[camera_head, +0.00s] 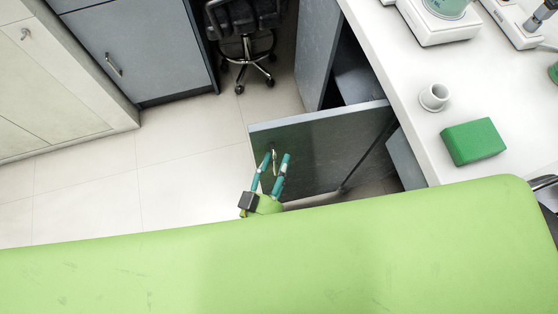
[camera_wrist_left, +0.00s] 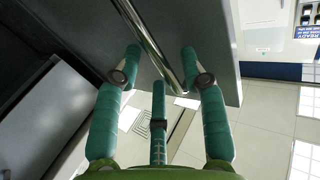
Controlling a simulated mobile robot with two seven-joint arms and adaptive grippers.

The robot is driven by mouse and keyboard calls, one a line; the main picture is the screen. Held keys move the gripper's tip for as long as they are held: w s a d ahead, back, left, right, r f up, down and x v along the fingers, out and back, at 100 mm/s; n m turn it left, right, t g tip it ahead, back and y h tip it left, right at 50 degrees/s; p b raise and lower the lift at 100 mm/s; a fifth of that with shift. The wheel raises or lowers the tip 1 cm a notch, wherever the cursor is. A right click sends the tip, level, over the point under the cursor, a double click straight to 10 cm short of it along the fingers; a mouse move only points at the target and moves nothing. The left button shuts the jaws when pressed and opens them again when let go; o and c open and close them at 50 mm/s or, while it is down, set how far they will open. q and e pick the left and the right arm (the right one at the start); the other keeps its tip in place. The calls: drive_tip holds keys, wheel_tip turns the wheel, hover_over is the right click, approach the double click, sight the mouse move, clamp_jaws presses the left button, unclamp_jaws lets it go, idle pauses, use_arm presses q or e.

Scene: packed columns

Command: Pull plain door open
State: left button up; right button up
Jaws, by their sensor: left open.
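The plain grey door (camera_head: 325,155) stands swung out from the cabinet under the white counter, with a dark opening behind it. Its metal bar handle (camera_head: 274,160) is near the door's free left edge. My left gripper (camera_head: 277,158) is at the handle with its fingers spread. In the left wrist view the handle (camera_wrist_left: 150,45) runs between the spread teal fingers (camera_wrist_left: 160,62), in front of the door panel (camera_wrist_left: 215,30). The fingers are not closed on it; whether any touches it I cannot tell. My right gripper is in neither view.
The white counter (camera_head: 408,82) is at the right, with a white cup (camera_head: 433,97), a green box (camera_head: 473,141) and lab devices on it. A wheeled chair (camera_head: 243,45) stands beyond the door. Grey and beige cabinets line the left. Tiled floor (camera_head: 185,150) left of the door is clear.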

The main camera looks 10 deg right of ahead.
use_arm(q)
drive_tip(key=v, duration=1.1)
drive_tip(key=shift+s, duration=0.25)
